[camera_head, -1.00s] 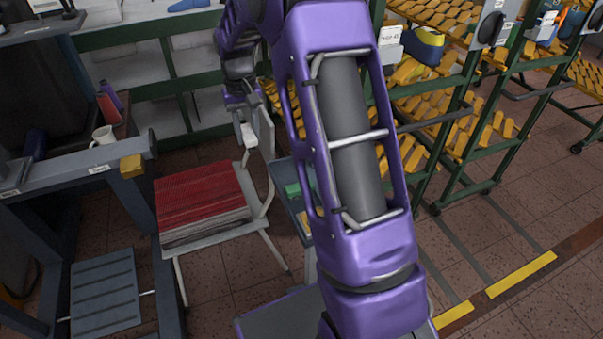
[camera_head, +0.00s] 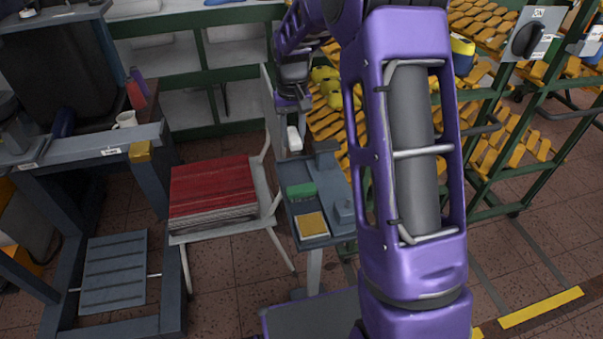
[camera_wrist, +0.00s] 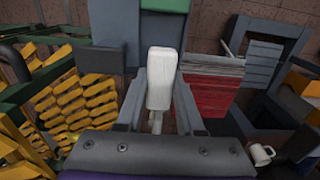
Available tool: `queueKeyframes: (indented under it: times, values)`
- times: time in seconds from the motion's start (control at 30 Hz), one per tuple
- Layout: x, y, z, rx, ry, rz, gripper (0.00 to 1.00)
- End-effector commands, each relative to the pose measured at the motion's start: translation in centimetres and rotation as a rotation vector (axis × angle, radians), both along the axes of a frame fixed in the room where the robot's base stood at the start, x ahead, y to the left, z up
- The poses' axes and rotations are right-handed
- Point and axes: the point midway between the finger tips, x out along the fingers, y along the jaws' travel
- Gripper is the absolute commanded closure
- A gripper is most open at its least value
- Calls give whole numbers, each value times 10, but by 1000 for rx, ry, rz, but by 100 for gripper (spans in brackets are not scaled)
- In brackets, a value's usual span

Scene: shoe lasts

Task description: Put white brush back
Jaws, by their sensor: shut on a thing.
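The white brush (camera_wrist: 161,80) is between the fingers of my gripper (camera_wrist: 163,122) in the wrist view, pointing away from the palm. In the head view the white brush (camera_head: 294,138) hangs below my gripper (camera_head: 292,104), in the air near the back end of a small blue-grey stand (camera_head: 331,232). A green block-shaped item (camera_head: 301,190) and a yellow pad in a tray (camera_head: 311,225) lie on this stand. My gripper is shut on the brush. My forearm hides part of the area right of the stand.
A chair with a red-topped stack (camera_head: 212,190) stands left of the stand. A workbench with a white mug (camera_head: 125,119) is farther left. Green racks with yellow lasts (camera_head: 490,135) stand right and behind. Floor shows between chair and stand.

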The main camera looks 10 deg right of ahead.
Motion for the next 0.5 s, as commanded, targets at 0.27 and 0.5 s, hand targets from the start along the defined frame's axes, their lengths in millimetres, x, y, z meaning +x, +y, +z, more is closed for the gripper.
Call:
queueKeyframes:
  times: [0.27,0.5]
  values:
    - [-1,0,-50,0,4,0,100]
    - [-1,0,-70,0,4,0,100]
